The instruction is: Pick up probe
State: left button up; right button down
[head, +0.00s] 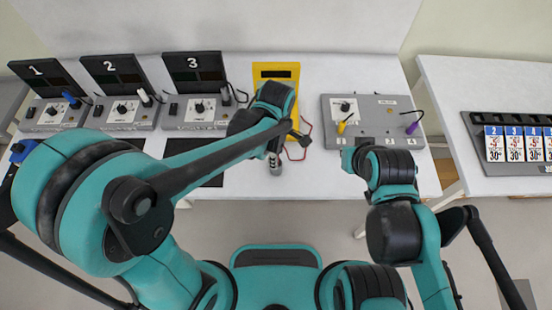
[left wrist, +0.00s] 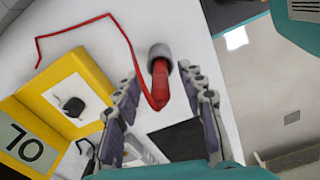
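A red probe (left wrist: 160,82) stands in a grey round holder (left wrist: 161,52) on the white table in the left wrist view. A red lead runs from it. My left gripper (left wrist: 159,78) is open, with one finger on each side of the probe and visible gaps between. In the head view my left gripper (head: 276,160) is over the table in front of the yellow meter (head: 275,71), largely covered by its wrist. The meter also shows in the left wrist view (left wrist: 93,75). My right gripper (head: 349,158) is by the front of the grey panel box; its fingers cannot be made out.
Three numbered stations (head: 121,112) stand at the left of the table. A grey panel box (head: 375,112) with yellow and purple plugs stands at the right. Dark mats (head: 195,150) lie at the front. A side table (head: 455,90) holds a rack of price cards (head: 515,143).

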pick_arm(q)
grip_shut()
